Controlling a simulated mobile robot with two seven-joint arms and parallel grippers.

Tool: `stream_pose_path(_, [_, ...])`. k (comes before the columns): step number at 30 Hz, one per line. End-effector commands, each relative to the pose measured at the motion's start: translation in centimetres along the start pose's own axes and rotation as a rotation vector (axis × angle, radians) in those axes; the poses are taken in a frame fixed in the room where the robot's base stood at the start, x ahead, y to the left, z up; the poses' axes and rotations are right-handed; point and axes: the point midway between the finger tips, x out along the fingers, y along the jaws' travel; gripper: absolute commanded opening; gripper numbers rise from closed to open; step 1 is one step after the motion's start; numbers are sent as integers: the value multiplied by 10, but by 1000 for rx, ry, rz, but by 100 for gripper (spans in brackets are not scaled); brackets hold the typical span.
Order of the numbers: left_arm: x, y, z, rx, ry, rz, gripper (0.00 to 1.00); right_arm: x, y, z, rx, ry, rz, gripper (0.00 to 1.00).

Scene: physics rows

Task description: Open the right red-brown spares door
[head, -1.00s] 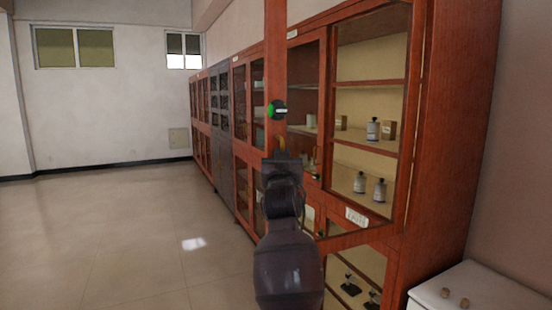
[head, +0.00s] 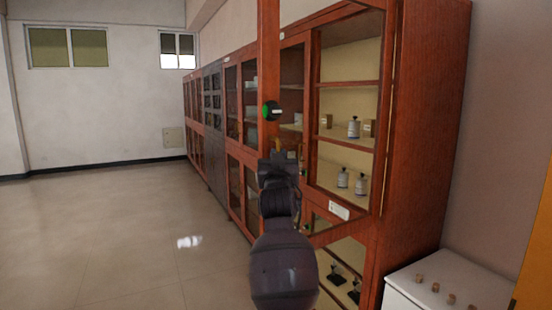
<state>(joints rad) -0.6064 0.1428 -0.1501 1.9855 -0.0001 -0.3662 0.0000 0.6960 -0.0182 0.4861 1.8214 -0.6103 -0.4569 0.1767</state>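The red-brown spares door (head: 270,60) stands in the near upper part of the cabinet row. Its upright stile shows near the picture's middle and runs out of the top. A round dark-and-green piece (head: 271,110) sits on the stile, and a small gold-coloured piece, perhaps the handle, shows just below. A white label (head: 339,211) lies under the glazed shelves. My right gripper (head: 279,154) is at the gold piece, seen from behind. Its fingers are mostly hidden, so I cannot tell whether they grip it. The exact opening angle is unclear. My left gripper is out of view.
Bottles (head: 354,128) and small boxes stand on the shelves behind. A white cabinet (head: 440,285) with several small brown pieces on top stands at the lower right. An orange-brown edge (head: 537,250) shows at far right. The tiled floor (head: 120,235) on the left is clear.

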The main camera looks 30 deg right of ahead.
Motion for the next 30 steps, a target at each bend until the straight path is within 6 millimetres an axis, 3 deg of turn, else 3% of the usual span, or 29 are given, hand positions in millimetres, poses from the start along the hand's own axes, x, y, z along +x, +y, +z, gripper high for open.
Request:
stream_pose_path(12, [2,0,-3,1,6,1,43,1,4,-2,2,3,7,0])
stream_pose_path(13, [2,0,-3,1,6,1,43,1,4,-2,2,3,7,14])
stream_pose_path(15, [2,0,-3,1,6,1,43,1,4,-1,1,3,7,22])
stream_pose_path(30, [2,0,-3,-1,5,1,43,0,2,0,0,1,2,22])
